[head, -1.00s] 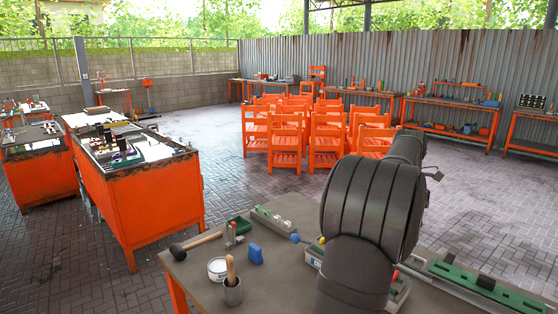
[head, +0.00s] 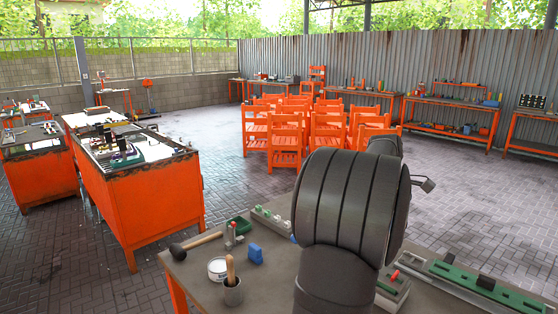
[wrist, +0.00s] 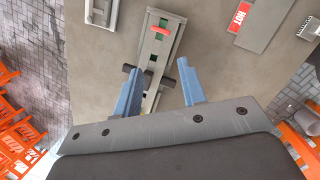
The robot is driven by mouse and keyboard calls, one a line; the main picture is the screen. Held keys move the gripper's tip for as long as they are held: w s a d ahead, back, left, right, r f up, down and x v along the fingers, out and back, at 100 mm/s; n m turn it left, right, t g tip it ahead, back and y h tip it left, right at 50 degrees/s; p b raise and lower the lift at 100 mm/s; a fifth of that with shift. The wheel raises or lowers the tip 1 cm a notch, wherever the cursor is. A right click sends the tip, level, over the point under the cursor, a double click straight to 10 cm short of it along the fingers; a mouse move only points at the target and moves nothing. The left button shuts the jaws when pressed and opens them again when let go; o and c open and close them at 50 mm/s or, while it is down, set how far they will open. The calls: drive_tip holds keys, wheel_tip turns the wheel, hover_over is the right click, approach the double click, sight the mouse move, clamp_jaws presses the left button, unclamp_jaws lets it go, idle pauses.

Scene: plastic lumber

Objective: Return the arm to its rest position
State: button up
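My arm rises in the head view from the bottom edge over the workbench (head: 265,285), its thick dark link covering the bench's middle. My gripper (wrist: 160,90) shows in the wrist view with its two blue fingers wide apart and nothing between them. Below and beyond the fingers lies a grey and green fixture (wrist: 159,45) on the bench top. My gripper's fingers are hidden behind my arm in the head view.
Orange chairs (head: 285,137) stand beyond the bench. An orange cabinet table (head: 150,210) stands at left.

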drive_tip(key=shift+s+a+m+t+h, duration=0.15)
drive_tip(key=shift+a+m, duration=0.2)
drive_tip(key=shift+m, duration=0.5)
drive_tip(key=shift+s+a+m+t+h, duration=0.15)
drive_tip(key=shift+a+m, duration=0.25)
drive_tip(key=shift+m, duration=0.5)
drive_tip(key=shift+a+m+h, duration=0.2)
drive_tip(key=shift+a+m, duration=0.15)
drive_tip(key=shift+m, duration=0.5)
drive_tip(key=shift+c, duration=0.8)
drive_tip(key=w+d+n+g+y, duration=0.15)
drive_tip(key=d+n+y, duration=0.4)
drive_tip(key=n, duration=1.15)
drive_tip(key=shift+t+h, duration=0.25)
drive_tip(key=shift+h, duration=0.5)
drive_tip(key=f, duration=1.1)
drive_tip(key=d+f, duration=0.1)
drive_tip(key=f, duration=0.5)
drive_tip(key=shift+d, duration=0.1)
